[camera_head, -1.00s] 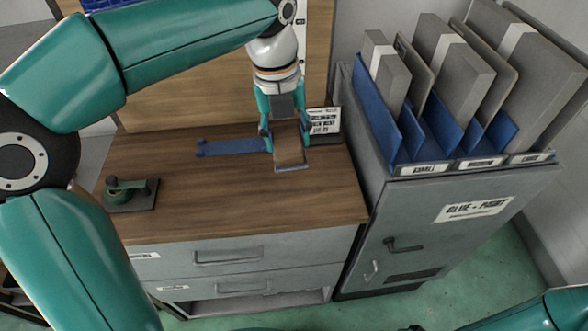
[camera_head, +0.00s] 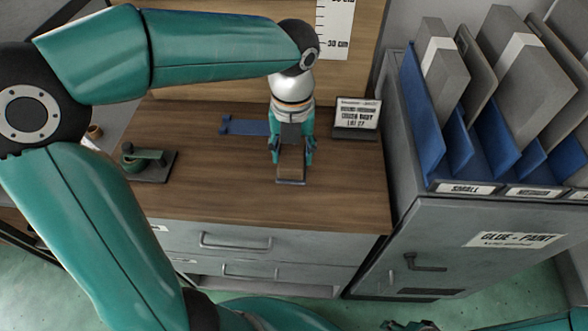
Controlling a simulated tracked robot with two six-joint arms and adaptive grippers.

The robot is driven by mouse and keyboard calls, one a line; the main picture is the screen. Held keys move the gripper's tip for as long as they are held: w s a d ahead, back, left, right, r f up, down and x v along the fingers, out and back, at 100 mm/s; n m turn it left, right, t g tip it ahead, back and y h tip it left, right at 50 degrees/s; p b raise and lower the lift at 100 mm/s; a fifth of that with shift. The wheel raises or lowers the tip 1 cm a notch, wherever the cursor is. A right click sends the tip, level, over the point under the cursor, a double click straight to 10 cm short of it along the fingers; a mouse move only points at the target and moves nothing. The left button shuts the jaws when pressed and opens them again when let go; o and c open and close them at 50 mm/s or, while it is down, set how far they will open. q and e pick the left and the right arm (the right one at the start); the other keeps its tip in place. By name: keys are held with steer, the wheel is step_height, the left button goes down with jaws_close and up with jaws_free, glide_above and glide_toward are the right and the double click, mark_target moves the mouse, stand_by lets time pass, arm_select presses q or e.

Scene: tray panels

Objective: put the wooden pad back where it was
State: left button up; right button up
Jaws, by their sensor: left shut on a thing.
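The wooden pad (camera_head: 291,167) is a small brown block with a grey-blue lower edge. My left gripper (camera_head: 291,155) points down over the wooden worktop (camera_head: 330,205) and is shut on the pad. The pad is tilted, with its brown face toward the camera. I cannot tell whether its lower edge touches the worktop. A flat blue piece (camera_head: 245,127) lies on the worktop just behind and left of the gripper, which may hide its right end. My right gripper is not clearly in view.
A small sign (camera_head: 357,116) stands on the worktop at the back right. A dark plate with a green round tool (camera_head: 148,163) lies at the left. A grey cabinet with blue dividers (camera_head: 470,150) stands to the right. The worktop's front is clear.

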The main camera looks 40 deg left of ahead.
mark_target(293, 152)
arm_select(q)
step_height(293, 152, down, 6)
steer(key=shift+r, duration=0.1)
steer(key=o, duration=1.2)
steer(key=shift+r, duration=0.1)
step_height(293, 152, up, 11)
steer(key=shift+r+p, duration=0.15)
steer(key=shift+p, duration=0.2)
steer(key=shift+r, duration=0.3)
